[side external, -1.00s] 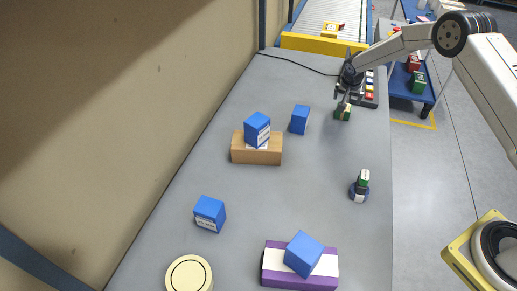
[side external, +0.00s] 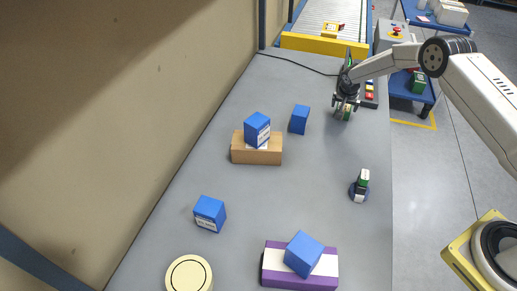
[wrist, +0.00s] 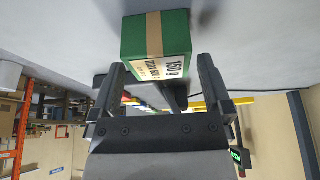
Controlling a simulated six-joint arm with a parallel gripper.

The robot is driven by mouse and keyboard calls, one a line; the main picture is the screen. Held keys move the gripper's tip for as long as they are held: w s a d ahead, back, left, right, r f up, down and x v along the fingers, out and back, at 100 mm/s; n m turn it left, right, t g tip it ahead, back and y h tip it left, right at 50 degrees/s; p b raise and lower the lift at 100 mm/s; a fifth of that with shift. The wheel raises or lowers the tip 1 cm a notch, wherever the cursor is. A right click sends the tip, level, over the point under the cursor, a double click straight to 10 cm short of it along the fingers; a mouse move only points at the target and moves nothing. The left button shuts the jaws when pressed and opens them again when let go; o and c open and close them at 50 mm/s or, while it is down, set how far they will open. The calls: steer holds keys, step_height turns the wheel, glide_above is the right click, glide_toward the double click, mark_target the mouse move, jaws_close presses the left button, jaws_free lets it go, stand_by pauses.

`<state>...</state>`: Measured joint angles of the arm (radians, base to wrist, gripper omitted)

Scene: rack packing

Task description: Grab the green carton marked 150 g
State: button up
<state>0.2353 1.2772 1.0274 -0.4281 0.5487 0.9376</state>
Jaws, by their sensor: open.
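The green carton (wrist: 155,40), with a tan band and a label reading 150 g, stands on the grey table just beyond my fingertips in the wrist view. In the side view the carton (side external: 344,114) is small and partly covered by my gripper (side external: 346,103). My gripper (wrist: 160,78) is open and empty. In the wrist view its two fingers reach toward the carton's left and right sides. I cannot tell whether they touch it.
A tray of coloured pieces (side external: 370,91) lies close behind my gripper. Blue cubes (side external: 300,119) stand to the left, one on a brown box (side external: 243,155).

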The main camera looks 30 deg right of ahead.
steer(key=shift+w+d+f, duration=0.2)
steer(key=shift+f, duration=0.45)
steer(key=c, duration=1.2)
steer(key=shift+r, duration=0.15)
